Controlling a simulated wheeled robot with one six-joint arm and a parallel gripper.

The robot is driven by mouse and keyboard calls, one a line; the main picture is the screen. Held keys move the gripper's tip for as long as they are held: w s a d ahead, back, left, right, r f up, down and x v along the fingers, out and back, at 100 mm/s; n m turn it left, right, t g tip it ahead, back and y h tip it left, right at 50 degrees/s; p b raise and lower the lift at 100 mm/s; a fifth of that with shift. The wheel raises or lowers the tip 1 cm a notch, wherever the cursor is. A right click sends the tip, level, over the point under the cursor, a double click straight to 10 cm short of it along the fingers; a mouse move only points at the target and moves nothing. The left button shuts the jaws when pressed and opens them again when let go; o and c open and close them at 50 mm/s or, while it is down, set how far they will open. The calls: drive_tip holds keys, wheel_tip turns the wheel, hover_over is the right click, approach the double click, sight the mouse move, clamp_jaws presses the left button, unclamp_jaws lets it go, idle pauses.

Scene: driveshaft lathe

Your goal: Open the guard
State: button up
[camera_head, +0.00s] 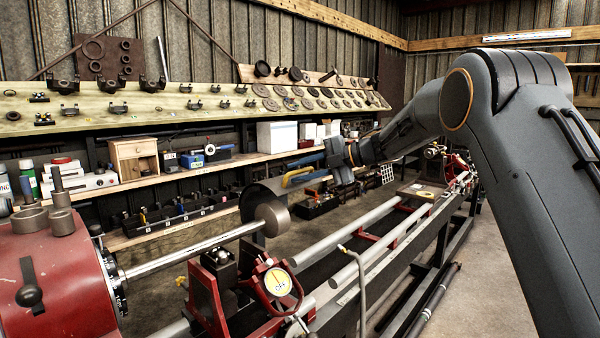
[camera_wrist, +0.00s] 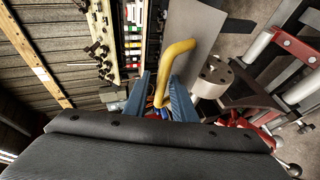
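The guard (camera_head: 252,203) is a dark grey curved plate at the far side of the round grey metal end piece (camera_head: 272,219) on the lathe. It also shows as a flat grey sheet in the wrist view (camera_wrist: 192,40). Its bent yellow handle (camera_head: 297,176) faces my gripper. My gripper (camera_head: 305,168) has blue fingers, spread apart on either side of the handle. In the wrist view the handle (camera_wrist: 178,50) runs down between the fingertips (camera_wrist: 161,85), with a gap visible beside it. Where the handle passes low between the fingers, contact is hard to tell.
A red lathe headstock (camera_head: 50,265) with a shiny shaft (camera_head: 190,250) is at left. A red stand with an OFF dial (camera_head: 278,282) is in front. Long rails (camera_head: 385,235) run to the back right. Shelves with parts (camera_head: 215,167) line the wall behind.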

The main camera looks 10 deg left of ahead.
drive_tip(key=shift+f, duration=0.25)
drive_tip(key=shift+d, duration=0.3)
drive_tip(key=b+v, duration=0.2)
drive_tip(key=v, duration=0.5)
drive_tip(key=shift+r+b, duration=0.35)
drive_tip(key=shift+d, duration=0.1)
